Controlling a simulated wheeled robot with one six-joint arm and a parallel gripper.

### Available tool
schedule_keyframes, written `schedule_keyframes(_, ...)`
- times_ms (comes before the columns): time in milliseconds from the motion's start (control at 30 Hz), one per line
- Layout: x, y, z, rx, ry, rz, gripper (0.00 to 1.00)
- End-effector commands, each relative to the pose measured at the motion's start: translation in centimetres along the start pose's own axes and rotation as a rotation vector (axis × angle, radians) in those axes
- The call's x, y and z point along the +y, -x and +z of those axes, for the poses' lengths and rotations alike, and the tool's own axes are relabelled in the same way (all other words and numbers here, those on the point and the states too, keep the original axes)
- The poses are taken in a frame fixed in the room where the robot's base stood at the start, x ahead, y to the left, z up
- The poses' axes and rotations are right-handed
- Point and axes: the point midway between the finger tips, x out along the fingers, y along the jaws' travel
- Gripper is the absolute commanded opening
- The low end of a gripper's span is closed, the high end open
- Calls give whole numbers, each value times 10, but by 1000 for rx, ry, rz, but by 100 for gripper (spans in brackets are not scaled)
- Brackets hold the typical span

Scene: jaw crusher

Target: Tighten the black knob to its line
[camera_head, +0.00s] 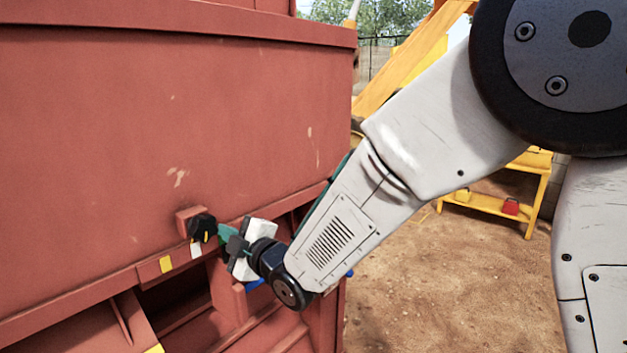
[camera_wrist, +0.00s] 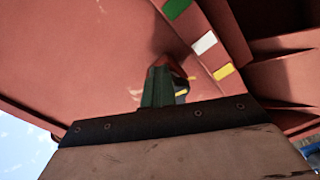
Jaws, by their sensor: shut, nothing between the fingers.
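The black knob (camera_head: 201,227) sits on a small red block on the front of the red crusher body. A yellow mark shows on the knob's edge; in the wrist view the knob (camera_wrist: 182,84) is partly hidden behind my fingers. My gripper (camera_head: 222,233) has green fingers and is shut and empty, its tips close beside the knob's right side; I cannot tell whether they touch it. In the wrist view the fingers (camera_wrist: 158,88) show end-on. On the ledge are a green mark (camera_wrist: 176,9), a white mark (camera_wrist: 204,42) and a yellow mark (camera_wrist: 223,72).
The red crusher wall (camera_head: 150,110) fills the left side, with a projecting ledge and open recesses below the knob. A yellow bench (camera_head: 490,205) with a red item stands at the back right. Bare dirt ground (camera_head: 440,290) lies clear to the right.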

Motion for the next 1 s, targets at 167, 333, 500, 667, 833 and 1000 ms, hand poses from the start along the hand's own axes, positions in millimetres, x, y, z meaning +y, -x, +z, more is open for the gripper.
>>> schedule_keyframes(167,-5,0,-2,4,1,-2,0)
schedule_keyframes(333,-7,0,-1,3,2,-2,0)
schedule_keyframes(500,-7,0,5,1,1,-1,0)
schedule_keyframes(667,-7,2,9,0,1,-1,0)
schedule_keyframes(833,-6,20,8,0,1,0,0)
schedule_keyframes(1000,-6,40,8,0,0,0,0)
